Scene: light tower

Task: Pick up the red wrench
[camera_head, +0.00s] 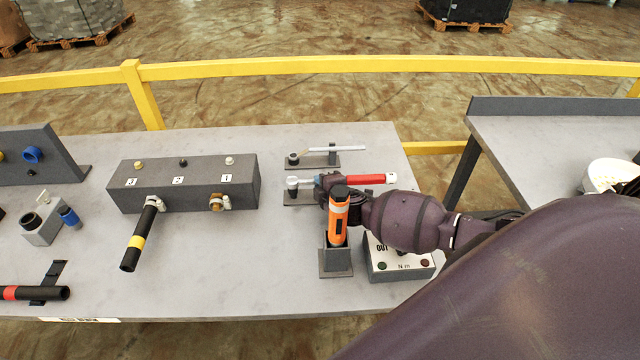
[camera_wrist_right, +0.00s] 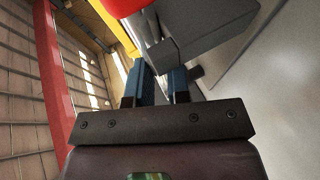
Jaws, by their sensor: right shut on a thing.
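The red wrench (camera_head: 372,179) lies lengthwise at the right of the grey table, with its red handle to the right and its metal head to the left. My right gripper (camera_head: 321,182) is shut on its metal shaft. In the right wrist view, the blue fingers (camera_wrist_right: 162,80) are around the shaft, and part of the red handle (camera_wrist_right: 128,6) shows at the top. The wrench is at its dark holder (camera_head: 298,199); I cannot tell whether it still rests on it. My left gripper is not in view.
An orange tool (camera_head: 338,224) stands in a holder in front of my right gripper, beside a white-topped N m box (camera_head: 385,251). A grey-handled wrench (camera_head: 336,149) lies behind. A dark block with fittings (camera_head: 184,190) stands left. A yellow rail (camera_head: 300,66) runs behind the table.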

